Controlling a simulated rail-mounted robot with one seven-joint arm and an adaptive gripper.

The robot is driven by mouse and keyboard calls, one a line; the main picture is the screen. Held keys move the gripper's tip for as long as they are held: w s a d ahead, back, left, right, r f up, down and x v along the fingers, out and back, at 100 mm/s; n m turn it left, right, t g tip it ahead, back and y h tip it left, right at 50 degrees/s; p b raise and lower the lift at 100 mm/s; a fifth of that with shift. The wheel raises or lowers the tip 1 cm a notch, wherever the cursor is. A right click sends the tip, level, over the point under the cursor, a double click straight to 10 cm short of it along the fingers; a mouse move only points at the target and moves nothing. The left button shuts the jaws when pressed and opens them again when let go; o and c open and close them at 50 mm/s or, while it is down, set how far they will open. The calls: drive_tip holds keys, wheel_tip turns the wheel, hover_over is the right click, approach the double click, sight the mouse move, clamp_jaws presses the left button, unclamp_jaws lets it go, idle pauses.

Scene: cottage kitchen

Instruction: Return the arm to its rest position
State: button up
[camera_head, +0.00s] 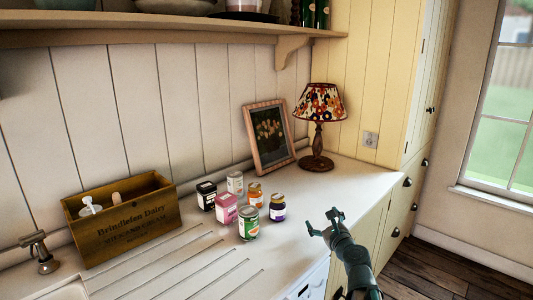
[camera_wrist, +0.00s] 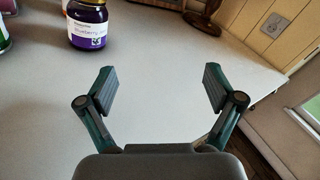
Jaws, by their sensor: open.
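My gripper (camera_head: 325,223) is open and empty above the front edge of the white countertop (camera_head: 350,187), to the right of the jars. In the wrist view my gripper (camera_wrist: 160,92) shows both fingers spread wide with only bare countertop between them. A purple-labelled blueberry jar (camera_wrist: 88,24) stands beyond the left finger, apart from it. The same jar (camera_head: 277,208) is the rightmost of the group in the head view.
A wooden dairy crate (camera_head: 125,225) stands at the left by a tap (camera_head: 40,252). Several jars and tins, including a green can (camera_head: 248,223), stand mid-counter. A lamp (camera_head: 319,110) and picture frame (camera_head: 269,140) stand at the back. A shelf (camera_head: 150,32) overhangs the counter.

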drive_tip(key=d+h+p, duration=0.2)
drive_tip(key=d+h, duration=0.3)
drive_tip(key=d, duration=1.1)
drive_tip(key=s+a+f+n+g+y, duration=0.1)
drive_tip(key=s+a+f+n+g, duration=0.35)
drive_tip(key=f, duration=0.75)
drive_tip(key=s+a+f+n+g+y+p, duration=0.1)
drive_tip(key=s+a+f+n+g+y, duration=0.15)
drive_tip(key=s+a+f+n, duration=0.65)
drive_tip(key=s+a+f+n+g+y, duration=0.1)
drive_tip(key=a+f+n+g, duration=0.2)
drive_tip(key=f, duration=1.2)
drive_tip(key=s+a+f+n+g, duration=0.2)
drive_tip(key=s+f+n+g, duration=0.15)
drive_tip(key=s+f, duration=0.45)
drive_tip(key=s+a+f+n+g, duration=0.15)
drive_tip(key=s+f+g, duration=0.3)
drive_tip(key=s, duration=0.55)
drive_tip(key=s+d+f+n+g+h, duration=0.1)
drive_tip(key=s+f+n+g+h, duration=0.1)
drive_tip(key=s, duration=0.9)
drive_tip(key=s+d+f+n+g+h, duration=0.1)
drive_tip(key=s+f+n+g, duration=0.3)
drive_tip(key=s, duration=0.7)
drive_tip(key=shift+s+d+n+h, duration=0.2)
drive_tip(key=shift+n+h, duration=0.15)
drive_tip(key=shift+n, duration=0.5)
